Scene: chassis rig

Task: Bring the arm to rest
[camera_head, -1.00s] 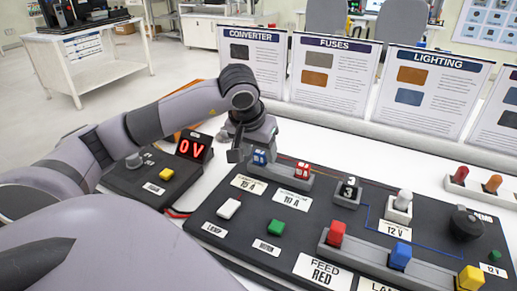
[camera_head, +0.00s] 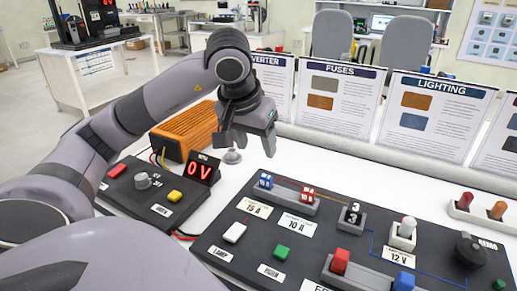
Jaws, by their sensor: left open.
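My left arm (camera_head: 125,125) comes in from the left and bends over the converter side of the bench. Its gripper (camera_head: 246,146) points down, open and empty, in the air above the white bench. It is apart from the black board (camera_head: 215,255) and its fuses. The blue fuse (camera_head: 265,181) and the red fuse (camera_head: 308,194) sit in a grey holder below and right of the gripper. My right gripper does not show.
Upright placards (camera_head: 335,95) line the back edge. A switch panel (camera_head: 150,190) lies under my arm. Red (camera_head: 340,261) and blue (camera_head: 403,282) blocks stand at front right.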

